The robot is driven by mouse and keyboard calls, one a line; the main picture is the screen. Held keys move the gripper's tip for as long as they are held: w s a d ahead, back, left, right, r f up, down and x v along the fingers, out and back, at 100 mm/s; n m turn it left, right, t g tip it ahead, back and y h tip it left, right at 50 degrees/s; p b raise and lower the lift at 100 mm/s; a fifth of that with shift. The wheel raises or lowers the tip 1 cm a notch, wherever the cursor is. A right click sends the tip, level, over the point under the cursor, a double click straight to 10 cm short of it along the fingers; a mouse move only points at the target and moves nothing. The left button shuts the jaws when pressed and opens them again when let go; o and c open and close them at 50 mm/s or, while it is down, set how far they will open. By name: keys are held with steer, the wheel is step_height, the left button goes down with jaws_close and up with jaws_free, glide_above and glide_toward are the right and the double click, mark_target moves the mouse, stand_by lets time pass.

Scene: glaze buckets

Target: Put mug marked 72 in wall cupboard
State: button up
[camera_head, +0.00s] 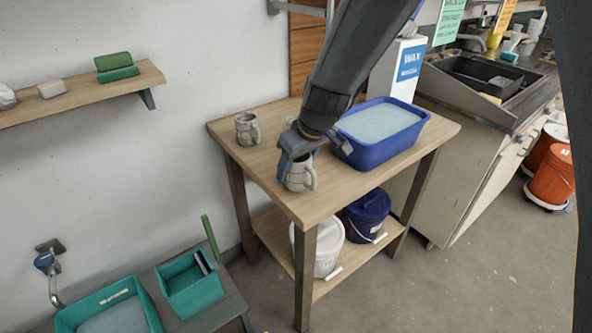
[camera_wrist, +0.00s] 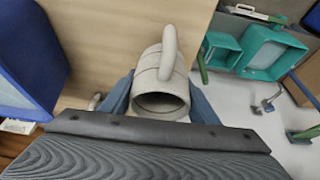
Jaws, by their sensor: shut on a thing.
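My gripper (camera_head: 293,162) is shut on a grey-beige mug (camera_head: 300,175) at the front left part of the wooden table (camera_head: 262,165). A second similar mug (camera_head: 247,129) stands upright near the table's back left corner. The wall cupboard cannot be made out in either view.
A blue tub (camera_head: 363,153) of pale liquid and a white WAX box (camera_head: 408,66) stand on the table. Buckets (camera_head: 325,246) sit on its lower shelf. A wall shelf (camera_head: 75,93) holds green blocks. Teal trays (camera_head: 190,285) and a sink unit (camera_head: 470,130) flank the table.

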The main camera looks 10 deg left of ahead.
steer(key=shift+f, duration=0.65)
steer(key=shift+f, duration=0.15)
steer(key=o, duration=1.2)
steer(key=shift+o, duration=0.2)
steer(key=shift+d+r, duration=0.15)
steer(key=shift+r, duration=0.4)
steer(key=b+v, duration=0.2)
steer(key=v, duration=0.9)
steer(key=shift+s, duration=0.15)
steer(key=s+d+f+m+h, duration=0.1)
steer(key=s+d+f+m, duration=0.2)
steer(key=d, duration=0.7)
steer(key=s+d+f+m+g+h, duration=0.1)
steer(key=s+d+f+m, duration=0.2)
steer(key=s+d, duration=0.3)
steer(key=s+d+f+m+g+h, duration=0.1)
steer(key=s+d+f+m, duration=0.2)
steer(key=d, duration=1)
steer(key=shift+s+d+f+m, duration=0.4)
steer(key=shift+s+m, duration=0.1)
steer(key=shift+s, duration=0.3)
